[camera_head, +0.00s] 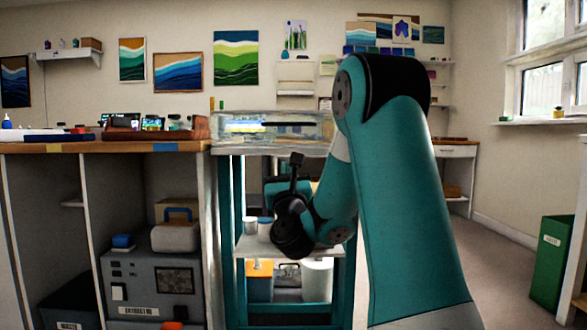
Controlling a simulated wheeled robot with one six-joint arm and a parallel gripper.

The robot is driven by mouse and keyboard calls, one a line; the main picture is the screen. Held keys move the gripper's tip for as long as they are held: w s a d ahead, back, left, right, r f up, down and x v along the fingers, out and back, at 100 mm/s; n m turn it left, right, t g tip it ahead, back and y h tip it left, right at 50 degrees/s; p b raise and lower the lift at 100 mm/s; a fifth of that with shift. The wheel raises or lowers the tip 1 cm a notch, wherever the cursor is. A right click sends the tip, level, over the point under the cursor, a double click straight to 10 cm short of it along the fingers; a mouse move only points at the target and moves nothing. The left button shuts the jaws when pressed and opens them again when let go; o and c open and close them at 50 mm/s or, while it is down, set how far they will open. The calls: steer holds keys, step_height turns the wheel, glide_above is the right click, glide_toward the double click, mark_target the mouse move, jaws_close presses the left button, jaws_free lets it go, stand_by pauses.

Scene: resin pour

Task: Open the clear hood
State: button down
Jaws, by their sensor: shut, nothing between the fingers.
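The clear hood (268,126) is a low, see-through box on the teal-legged stand, right of the wooden counter. It looks lowered, with its front face toward me. Reflections blur what is inside, and my arm hides its right end. My gripper (297,158) is small and black, points upward, and is shut and empty.
The stand's lower shelf (244,250) holds white containers. A wooden counter (100,147) with a dark wooden box (172,131) is at left, above a grey machine (150,280). A green bin (551,262) stands at right. Open floor (500,265) lies between my arm and the bin.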

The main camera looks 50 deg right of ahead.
steer(key=d+f+m+g+h, duration=0.1)
steer(key=m, duration=0.1)
steer(key=p, duration=1.3)
glide_toward(294, 134)
step_height(294, 134, up, 4)
steer(key=w+d, duration=0.1)
steer(key=w, duration=0.1)
steer(key=shift+s+d+r+h+p, duration=0.15)
steer(key=shift+r+p, duration=0.1)
steer(key=shift+p, duration=0.35)
steer(key=shift+w+d+r+h+p, duration=0.15)
steer(key=shift+r+p, duration=0.15)
steer(key=shift+p, duration=0.3)
steer(key=shift+s+r, duration=0.1)
